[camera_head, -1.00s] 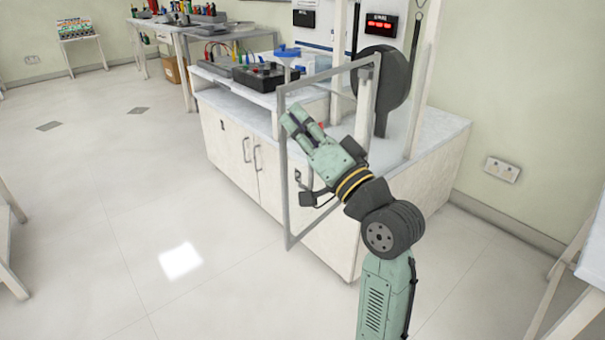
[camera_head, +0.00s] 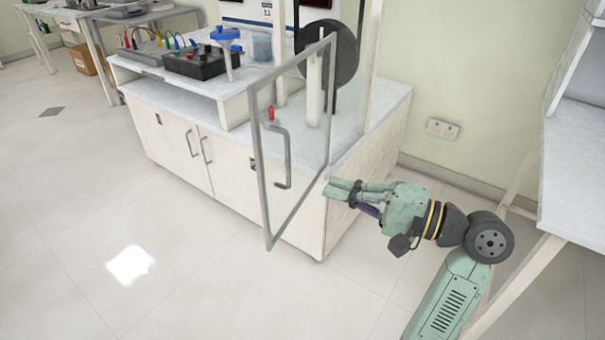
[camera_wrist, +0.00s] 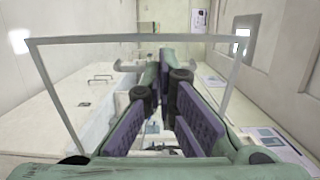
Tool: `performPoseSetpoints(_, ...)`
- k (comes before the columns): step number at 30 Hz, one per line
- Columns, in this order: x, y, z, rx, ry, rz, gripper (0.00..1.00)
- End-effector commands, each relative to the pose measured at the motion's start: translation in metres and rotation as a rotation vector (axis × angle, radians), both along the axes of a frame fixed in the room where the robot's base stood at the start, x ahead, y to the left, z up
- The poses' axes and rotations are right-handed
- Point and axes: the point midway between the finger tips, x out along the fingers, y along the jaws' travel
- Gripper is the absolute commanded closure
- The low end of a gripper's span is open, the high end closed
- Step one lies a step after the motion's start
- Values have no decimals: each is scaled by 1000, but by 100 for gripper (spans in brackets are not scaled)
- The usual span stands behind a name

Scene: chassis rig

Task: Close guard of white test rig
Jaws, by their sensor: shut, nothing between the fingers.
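The guard (camera_head: 264,165) is a clear panel in a grey frame with a handle (camera_head: 283,158). It stands swung open from the white test rig's post, jutting past the bench's front edge. The rig's black disc (camera_head: 345,50) shows behind it. My gripper (camera_head: 328,189) is shut and empty, to the right of the guard, its fingers pointing left near the bench corner. Whether it touches the frame I cannot tell. In the wrist view, the guard's frame (camera_wrist: 90,39) spans the picture beyond my purple-padded fingers, which hide part of the handle (camera_wrist: 126,66).
The white bench (camera_head: 170,145) has a marble-like top with a black box (camera_head: 203,65), a blue-topped stand (camera_head: 225,36) and a red knob (camera_head: 270,113). A shelf unit (camera_head: 575,170) stands close on the right. The floor at front left is clear.

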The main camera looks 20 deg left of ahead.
Motion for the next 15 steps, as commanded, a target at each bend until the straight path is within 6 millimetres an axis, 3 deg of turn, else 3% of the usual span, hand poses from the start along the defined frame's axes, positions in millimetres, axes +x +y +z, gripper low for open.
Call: performPoseSetpoints(15,17,102,3,0,-1,3,100)
